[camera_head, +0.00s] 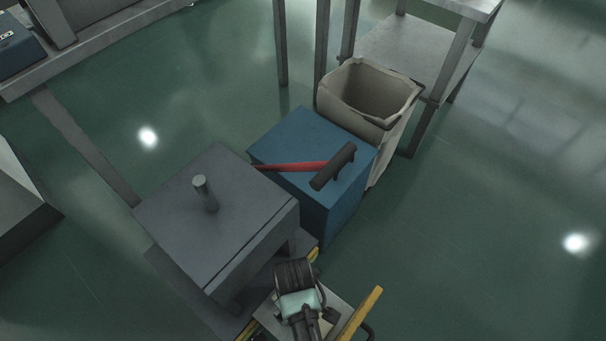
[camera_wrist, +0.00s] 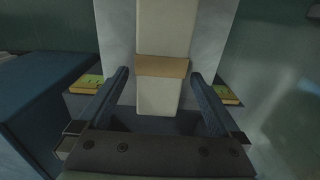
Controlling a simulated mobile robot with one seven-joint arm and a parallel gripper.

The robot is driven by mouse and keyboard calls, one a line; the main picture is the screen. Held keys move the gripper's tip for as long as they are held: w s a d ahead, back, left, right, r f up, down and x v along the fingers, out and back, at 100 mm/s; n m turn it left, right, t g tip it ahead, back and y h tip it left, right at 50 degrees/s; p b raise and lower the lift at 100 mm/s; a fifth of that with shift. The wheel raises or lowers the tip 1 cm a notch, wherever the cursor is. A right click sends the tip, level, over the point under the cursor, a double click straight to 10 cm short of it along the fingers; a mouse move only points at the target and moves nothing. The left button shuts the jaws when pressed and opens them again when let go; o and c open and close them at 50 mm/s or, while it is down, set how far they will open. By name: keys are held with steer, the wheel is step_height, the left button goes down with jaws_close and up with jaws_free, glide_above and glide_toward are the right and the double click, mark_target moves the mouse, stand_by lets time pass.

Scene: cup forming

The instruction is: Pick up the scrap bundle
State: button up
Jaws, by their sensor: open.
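The scrap bundle (camera_wrist: 160,98) appears in the wrist view as a pale, long block with a tan band (camera_wrist: 162,67) around it. It runs from the top edge down between my fingers, over a light grey surface. My gripper (camera_wrist: 160,74) is open, with one dark finger on each side of the bundle and a visible gap on both sides. In the head view, part of my arm shows at the bottom over a grey plate; I cannot make out the bundle or the fingertips there.
A blue box (camera_head: 293,137) with a red bar (camera_head: 292,167) and black handle (camera_head: 333,166) stands beside a grey block (camera_head: 180,235) with a peg (camera_head: 206,192). Behind are an open beige bin (camera_head: 405,122) and a metal table (camera_head: 400,45). The green floor at right is clear.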

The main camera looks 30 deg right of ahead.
steer(key=shift+f, duration=0.45)
steer(key=shift+r, duration=0.1)
jaws_close()
